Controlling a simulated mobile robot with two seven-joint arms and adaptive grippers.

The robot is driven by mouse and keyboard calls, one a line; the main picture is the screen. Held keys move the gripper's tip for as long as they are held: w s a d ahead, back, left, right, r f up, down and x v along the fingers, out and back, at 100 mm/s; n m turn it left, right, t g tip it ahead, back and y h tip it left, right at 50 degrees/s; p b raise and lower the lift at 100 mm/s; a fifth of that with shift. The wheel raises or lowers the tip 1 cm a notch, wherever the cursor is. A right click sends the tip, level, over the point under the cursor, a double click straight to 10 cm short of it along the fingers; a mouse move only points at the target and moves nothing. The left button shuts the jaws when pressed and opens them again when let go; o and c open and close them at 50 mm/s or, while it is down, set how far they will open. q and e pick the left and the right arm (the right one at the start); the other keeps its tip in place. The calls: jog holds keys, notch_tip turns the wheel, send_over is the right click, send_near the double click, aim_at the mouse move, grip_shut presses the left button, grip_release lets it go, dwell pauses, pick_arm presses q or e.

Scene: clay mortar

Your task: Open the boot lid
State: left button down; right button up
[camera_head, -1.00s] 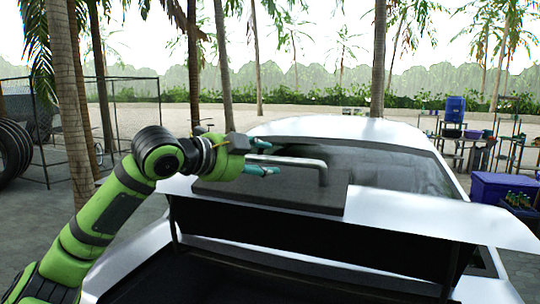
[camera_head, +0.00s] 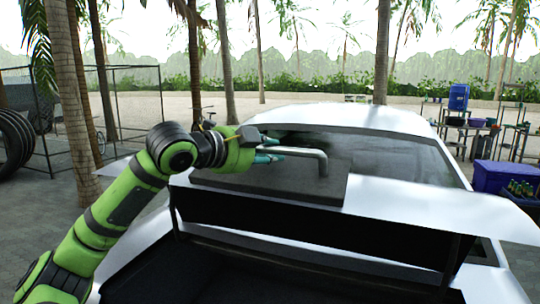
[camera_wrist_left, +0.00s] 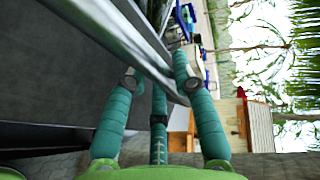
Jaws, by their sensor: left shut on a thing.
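The white boot lid (camera_head: 430,205) is tilted up at the rear of the white car, with the dark boot opening below it. A dark grey plate (camera_head: 290,190) lies on the lid and carries a bent metal handle (camera_head: 322,166). My left gripper (camera_head: 268,149) is at the left part of this handle, its teal fingers shut around the bar. In the left wrist view the metal bar (camera_wrist_left: 135,45) runs between the fingers of my left gripper (camera_wrist_left: 158,78). The fingers partly hide the handle. My right gripper is not in view.
The boot interior (camera_head: 300,275) is dark. A blue crate with bottles (camera_head: 495,178) and a shelf with a blue barrel (camera_head: 458,97) stand at the right. A wire cage (camera_head: 130,110) and tyres (camera_head: 14,140) are at the left. Palm trunks stand behind.

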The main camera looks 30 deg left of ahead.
aim_at(270, 184)
pick_arm(q)
jog(key=shift+t, duration=0.6)
jog(key=s+f+b, duration=0.1)
jog(key=s+b, duration=0.1)
jog(key=s+d+f+b, duration=0.1)
jog(key=s+f+b, duration=0.1)
jog(key=b, duration=0.1)
jog(key=s+f+b, duration=0.2)
jog(key=b, duration=0.1)
jog(key=shift+s+d+f, duration=0.2)
jog(key=shift+s+d, duration=0.05)
jog(key=shift+d, duration=0.1)
jog(key=shift+s, duration=0.15)
jog(key=shift+r, duration=0.1)
jog(key=c, duration=1)
grip_release()
